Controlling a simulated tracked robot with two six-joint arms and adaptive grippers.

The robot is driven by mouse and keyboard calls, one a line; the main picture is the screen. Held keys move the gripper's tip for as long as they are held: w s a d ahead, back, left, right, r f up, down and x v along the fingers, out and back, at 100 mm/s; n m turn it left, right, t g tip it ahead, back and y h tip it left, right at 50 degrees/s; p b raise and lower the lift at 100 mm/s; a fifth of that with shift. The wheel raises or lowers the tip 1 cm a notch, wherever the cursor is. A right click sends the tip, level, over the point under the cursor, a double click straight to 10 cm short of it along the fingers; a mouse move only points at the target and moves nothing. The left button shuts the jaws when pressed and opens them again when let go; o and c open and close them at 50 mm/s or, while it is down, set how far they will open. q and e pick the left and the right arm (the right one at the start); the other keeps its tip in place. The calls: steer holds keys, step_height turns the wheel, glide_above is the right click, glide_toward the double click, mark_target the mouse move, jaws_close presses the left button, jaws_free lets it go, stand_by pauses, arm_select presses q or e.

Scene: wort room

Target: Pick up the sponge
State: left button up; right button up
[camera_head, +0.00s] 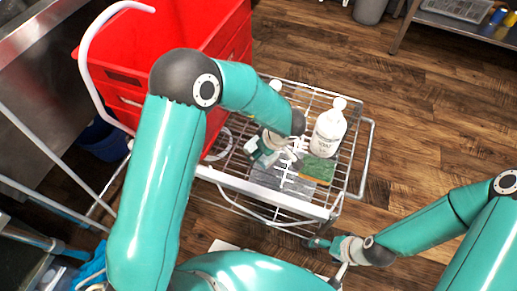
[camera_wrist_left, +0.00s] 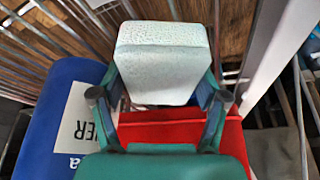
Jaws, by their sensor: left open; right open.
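A flat green piece with a yellow edge (camera_head: 318,168), which looks like a sponge, lies on the wire rack (camera_head: 362,140) below a white bottle (camera_head: 327,128) in the head view. My left gripper (camera_head: 270,150) is over the rack, left of the bottle, its fingers partly hidden by its own arm. In the left wrist view my left gripper (camera_wrist_left: 160,85) is open, its fingers at either side of a pale, porous block (camera_wrist_left: 163,60). I cannot tell whether they touch it. My right gripper (camera_head: 318,243) is open and empty in front of the rack, below the green piece.
A grey flat piece (camera_head: 268,180) lies on the rack. A red crate (camera_head: 190,30) stands at the rack's upper left. A blue labelled package (camera_wrist_left: 60,110) and a red item (camera_wrist_left: 180,130) show in the left wrist view.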

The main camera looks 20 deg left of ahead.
arm_select(q)
steer(key=shift+c, duration=0.2)
stand_by(0.3)
steer(key=c, duration=0.3)
